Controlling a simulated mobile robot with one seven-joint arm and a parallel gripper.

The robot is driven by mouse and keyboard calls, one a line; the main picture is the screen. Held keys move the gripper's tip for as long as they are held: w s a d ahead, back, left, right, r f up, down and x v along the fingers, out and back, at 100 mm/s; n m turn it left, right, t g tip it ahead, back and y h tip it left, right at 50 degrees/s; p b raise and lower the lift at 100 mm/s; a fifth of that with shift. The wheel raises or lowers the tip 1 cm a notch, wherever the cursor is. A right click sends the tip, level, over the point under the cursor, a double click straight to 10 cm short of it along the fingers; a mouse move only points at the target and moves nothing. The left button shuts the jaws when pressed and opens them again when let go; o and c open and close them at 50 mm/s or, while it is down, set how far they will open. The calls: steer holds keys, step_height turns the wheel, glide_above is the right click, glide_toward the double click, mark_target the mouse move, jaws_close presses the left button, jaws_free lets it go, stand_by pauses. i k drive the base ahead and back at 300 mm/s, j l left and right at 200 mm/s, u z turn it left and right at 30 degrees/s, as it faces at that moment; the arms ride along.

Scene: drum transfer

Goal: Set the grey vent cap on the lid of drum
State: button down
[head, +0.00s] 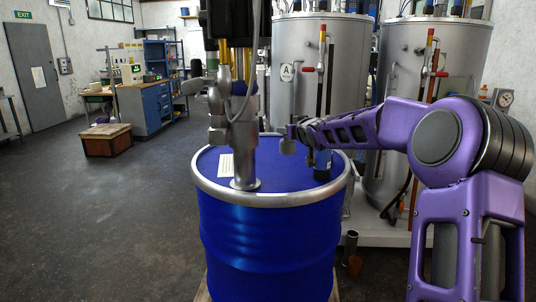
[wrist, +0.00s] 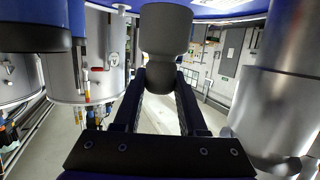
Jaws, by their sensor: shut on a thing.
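The blue drum (head: 265,240) stands upright in the middle of the head view, with a silver rim around its blue lid (head: 275,178). My gripper (head: 290,133) reaches in from the right over the far part of the lid. It is shut on the small grey vent cap (head: 287,147). In the wrist view the cap (wrist: 166,28) sits between my fingertips (wrist: 160,75), with a wide end away from the gripper. Whether the cap touches the lid is hard to tell; it looks slightly above it.
A steel pump pipe (head: 243,150) rises from the lid left of my gripper and shows large in the wrist view (wrist: 285,90). A dark cylinder (head: 322,165) stands on the lid at right. A white label (head: 226,165) lies at left. Steel tanks (head: 310,60) stand behind.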

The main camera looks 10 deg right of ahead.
mark_target(266, 152)
steer(key=i+j, duration=0.1)
steer(key=i, duration=0.3)
steer(key=i+j, duration=0.15)
steer(key=i, duration=0.25)
steer(key=z, duration=0.4)
